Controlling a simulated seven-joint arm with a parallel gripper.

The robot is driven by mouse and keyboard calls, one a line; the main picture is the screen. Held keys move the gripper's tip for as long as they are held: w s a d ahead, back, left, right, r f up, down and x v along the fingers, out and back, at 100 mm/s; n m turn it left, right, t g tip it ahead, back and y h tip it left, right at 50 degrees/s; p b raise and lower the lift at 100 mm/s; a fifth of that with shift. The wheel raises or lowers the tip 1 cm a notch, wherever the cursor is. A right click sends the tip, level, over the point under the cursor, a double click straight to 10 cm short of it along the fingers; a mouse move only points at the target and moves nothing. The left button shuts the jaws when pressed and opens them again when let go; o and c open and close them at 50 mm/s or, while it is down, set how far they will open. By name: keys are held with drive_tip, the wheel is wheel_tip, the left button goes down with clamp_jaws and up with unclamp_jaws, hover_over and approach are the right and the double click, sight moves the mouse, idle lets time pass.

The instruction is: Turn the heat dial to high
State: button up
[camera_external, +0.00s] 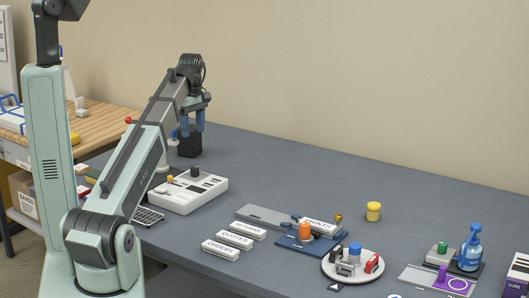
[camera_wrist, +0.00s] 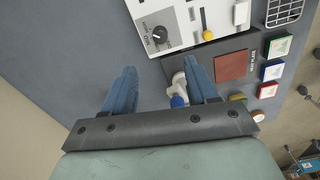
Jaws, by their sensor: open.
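The heat dial looks to be the black round knob (camera_wrist: 159,36) on the white machine (camera_wrist: 180,14) at the top of the wrist view. Small lettering stands beside it, too small to read surely, and I cannot tell its setting. In the external view the machine (camera_external: 181,200) sits on the grey table with a dark knob (camera_external: 194,171) on top. My gripper (camera_wrist: 160,66) has its blue fingers apart and nothing between the tips. In the external view my gripper (camera_external: 192,122) hangs above and behind the machine, clear of the dial.
A yellow knob (camera_wrist: 208,35) sits on the machine near the dial. A brown square plate (camera_wrist: 231,65) and a blue-tipped white piece (camera_wrist: 178,88) lie close by. White label blocks (camera_external: 220,249), a blue fixture (camera_external: 295,245) and a round tray (camera_external: 333,275) stand to the right.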

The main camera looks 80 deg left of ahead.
sight(194, 167)
drive_tip(key=shift+c, duration=0.4)
drive_tip(key=s+d+t, duration=0.1)
drive_tip(key=s+d, duration=0.1)
drive_tip(key=s, duration=0.6)
drive_tip(key=shift+w+a+f+m+t+y, duration=0.4)
drive_tip(key=shift+w+f+m, duration=0.85)
drive_tip(key=shift+f+m, duration=1.45)
drive_tip(key=shift+w+a+f+m+t+y, duration=0.35)
drive_tip(key=shift+w+f+m, duration=1.1)
drive_tip(key=shift+m, duration=2.3)
drive_tip(key=shift+w+a+f+m+t+y, duration=0.25)
drive_tip(key=shift+w+f+m+t, duration=0.6)
drive_tip(key=shift+f+m, duration=1.95)
drive_tip(key=shift+w+d+r+m, duration=0.1)
drive_tip(key=shift+w+r+m, duration=0.1)
drive_tip(key=shift+r+m, duration=0.3)
